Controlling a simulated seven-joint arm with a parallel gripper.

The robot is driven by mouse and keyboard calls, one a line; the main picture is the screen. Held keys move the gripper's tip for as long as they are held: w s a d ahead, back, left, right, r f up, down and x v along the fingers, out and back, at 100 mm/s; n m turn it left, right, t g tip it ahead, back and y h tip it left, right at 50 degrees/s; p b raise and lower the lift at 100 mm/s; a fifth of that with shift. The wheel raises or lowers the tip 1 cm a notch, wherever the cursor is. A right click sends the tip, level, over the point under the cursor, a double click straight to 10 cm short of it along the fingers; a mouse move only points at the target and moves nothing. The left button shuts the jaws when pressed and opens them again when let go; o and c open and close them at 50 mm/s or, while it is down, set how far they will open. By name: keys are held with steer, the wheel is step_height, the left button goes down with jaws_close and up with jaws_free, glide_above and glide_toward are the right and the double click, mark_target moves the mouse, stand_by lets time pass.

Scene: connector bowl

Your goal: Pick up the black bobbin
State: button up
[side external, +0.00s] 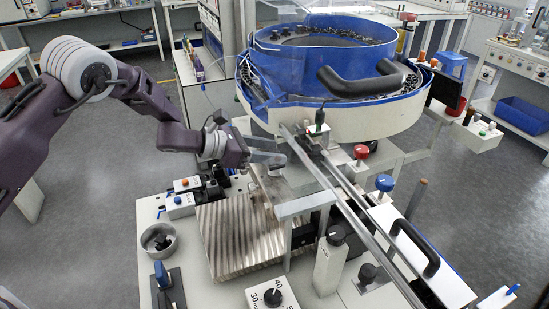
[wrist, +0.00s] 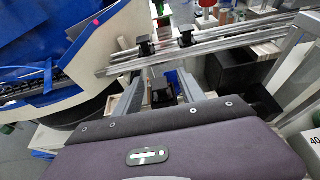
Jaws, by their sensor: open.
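My gripper (side external: 268,160) is at the end of the purple arm, beside the metal rails under the big bowl. In the wrist view its two grey fingers (wrist: 160,78) are apart. A small black piece (wrist: 160,93), which looks like the black bobbin, shows between the fingers. I cannot tell how far below them it is; no contact is visible. In the side view I cannot make this piece out clearly near the gripper. Two other black parts, left (wrist: 146,46) and right (wrist: 186,37), sit at the rails in the wrist view.
The blue and white feeder bowl (side external: 330,115) stands just behind the gripper. Long metal rails (side external: 345,195) slope down to the front right. A ribbed metal plate (side external: 235,240) lies in front. A small grey cup (side external: 172,247) with dark contents stands at left.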

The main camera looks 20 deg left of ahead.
steer(key=shift+x, duration=0.95)
jaws_close()
